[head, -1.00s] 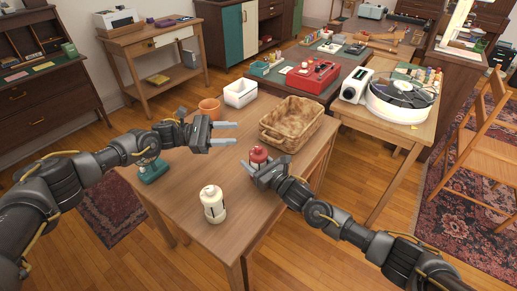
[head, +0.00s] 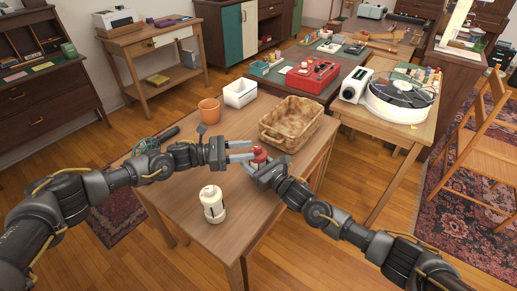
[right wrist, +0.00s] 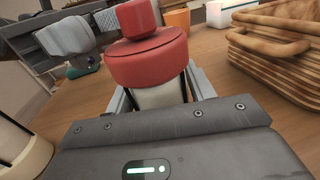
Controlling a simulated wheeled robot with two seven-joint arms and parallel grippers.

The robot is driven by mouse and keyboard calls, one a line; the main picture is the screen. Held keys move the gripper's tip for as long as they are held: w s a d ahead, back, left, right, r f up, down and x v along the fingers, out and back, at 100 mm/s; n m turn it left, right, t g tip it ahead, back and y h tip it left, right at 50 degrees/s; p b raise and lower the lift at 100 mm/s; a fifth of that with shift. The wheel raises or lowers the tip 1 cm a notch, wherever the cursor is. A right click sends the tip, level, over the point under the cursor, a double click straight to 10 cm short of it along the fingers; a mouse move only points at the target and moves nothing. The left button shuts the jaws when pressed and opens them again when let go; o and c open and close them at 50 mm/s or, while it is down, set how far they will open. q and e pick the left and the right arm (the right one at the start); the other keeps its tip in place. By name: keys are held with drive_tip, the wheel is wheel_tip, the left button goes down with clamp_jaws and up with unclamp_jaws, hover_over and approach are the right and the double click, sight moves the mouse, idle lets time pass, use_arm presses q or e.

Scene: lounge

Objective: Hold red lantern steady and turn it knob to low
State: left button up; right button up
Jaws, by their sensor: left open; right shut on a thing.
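The red lantern (head: 259,154) stands on the wooden table, its red top showing between my two grippers. In the right wrist view its red cap and pale body (right wrist: 150,60) fill the middle, between the fingers. My right gripper (head: 254,170) is shut on the lantern's body. My left gripper (head: 246,151) is open beside the lantern's upper part, its fingers pointing right toward it. It also shows in the right wrist view (right wrist: 105,35), to the left of the red cap. I cannot tell whether it touches.
A cream lantern (head: 213,205) stands near the table's front. A wicker basket (head: 291,124) sits behind the red lantern. An orange pot (head: 209,111) and a white bin (head: 240,93) stand at the back left. A teal object (head: 148,146) is partly behind my left arm.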

sight(258, 147)
use_arm(q)
drive_tip(key=shift+w+d, duration=0.2)
drive_tip(key=shift+d, duration=0.95)
drive_tip(key=shift+w+d, duration=0.15)
drive_tip(key=shift+d, duration=0.95)
